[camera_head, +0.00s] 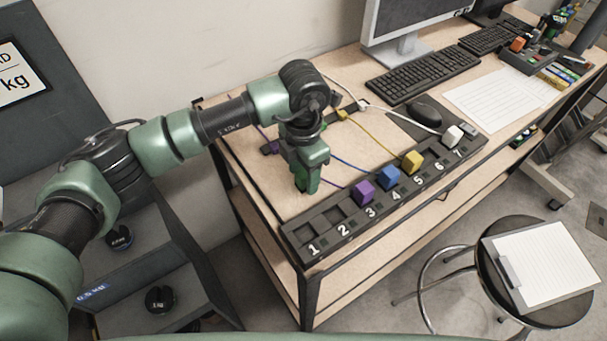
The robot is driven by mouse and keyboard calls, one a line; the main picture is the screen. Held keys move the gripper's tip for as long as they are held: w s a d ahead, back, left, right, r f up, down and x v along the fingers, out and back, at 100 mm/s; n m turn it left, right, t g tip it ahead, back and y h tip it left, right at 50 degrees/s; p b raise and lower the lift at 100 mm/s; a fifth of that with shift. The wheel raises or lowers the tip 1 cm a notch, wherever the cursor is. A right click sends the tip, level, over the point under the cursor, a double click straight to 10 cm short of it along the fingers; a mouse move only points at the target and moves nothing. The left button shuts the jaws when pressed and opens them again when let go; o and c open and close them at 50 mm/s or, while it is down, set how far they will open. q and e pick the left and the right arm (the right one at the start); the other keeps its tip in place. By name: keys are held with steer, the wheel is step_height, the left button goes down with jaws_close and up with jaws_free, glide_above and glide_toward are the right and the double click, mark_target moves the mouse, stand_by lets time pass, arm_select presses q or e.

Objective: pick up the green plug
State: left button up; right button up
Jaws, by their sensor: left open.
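In the strip, a purple plug (364,192) is at 3, a blue plug (388,177) at 4, a yellow plug (412,161) at 5 and a white plug (453,135) at 7. Sockets 1, 2 and 6 look empty. My right gripper is out of view.
Coloured cables run across the table (262,178) behind the strip. A mouse (424,114), a keyboard (424,77), a monitor (402,30) and paper (500,98) are farther right. A stool (545,316) with a clipboard (545,262) stands in front.

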arm_select(q)
steer(key=shift+s, duration=0.1)
steer(key=c, duration=0.7)
jaws_close()
steer(key=shift+r, duration=0.15)
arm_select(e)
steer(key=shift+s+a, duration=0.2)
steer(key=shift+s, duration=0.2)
